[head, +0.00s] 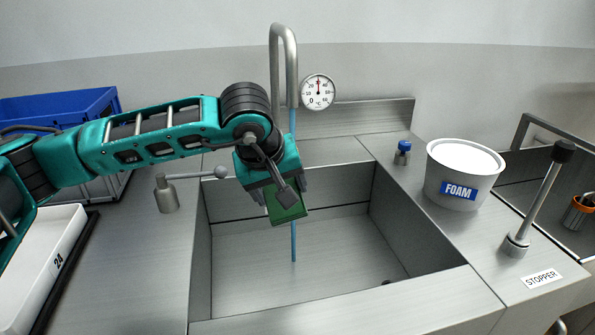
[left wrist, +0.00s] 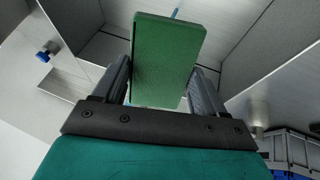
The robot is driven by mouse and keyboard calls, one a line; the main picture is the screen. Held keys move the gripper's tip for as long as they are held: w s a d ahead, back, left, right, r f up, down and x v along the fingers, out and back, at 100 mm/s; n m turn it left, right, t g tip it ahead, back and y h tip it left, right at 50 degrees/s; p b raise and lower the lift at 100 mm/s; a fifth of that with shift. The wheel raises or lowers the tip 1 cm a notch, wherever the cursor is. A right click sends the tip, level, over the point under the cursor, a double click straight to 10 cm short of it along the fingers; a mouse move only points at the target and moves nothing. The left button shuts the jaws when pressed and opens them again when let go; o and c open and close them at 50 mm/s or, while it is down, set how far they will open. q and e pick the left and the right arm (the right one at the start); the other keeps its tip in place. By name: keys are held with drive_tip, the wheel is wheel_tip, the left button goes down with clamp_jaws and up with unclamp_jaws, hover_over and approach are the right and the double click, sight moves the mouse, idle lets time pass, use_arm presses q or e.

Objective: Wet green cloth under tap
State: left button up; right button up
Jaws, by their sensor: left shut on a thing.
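The green cloth (head: 288,210) is a flat, stiff-looking rectangle held over the sink basin (head: 330,255). My left gripper (head: 285,190) is shut on it; in the left wrist view the cloth (left wrist: 165,60) sits between the two fingers (left wrist: 160,92). The tap (head: 284,42) is a tall grey curved spout behind the gripper. A thin blue stream of water (head: 294,240) runs down from it to the basin floor. The stream passes at the cloth, but I cannot tell whether it touches it. My right gripper is not in view.
A tap lever (head: 190,178) stands left of the sink. A dial thermometer (head: 318,92) is behind. Blue crates (head: 65,108) and a white tray (head: 45,255) are left.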

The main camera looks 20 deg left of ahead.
use_arm(q)
drive_tip(key=shift+r, duration=0.1)
drive_tip(key=s+r+p, duration=0.1)
drive_tip(key=s+r, duration=0.3)
drive_tip(key=s, duration=0.1)
drive_tip(key=shift+d, duration=0.15)
idle(0.4)
drive_tip(key=shift+f, duration=0.1)
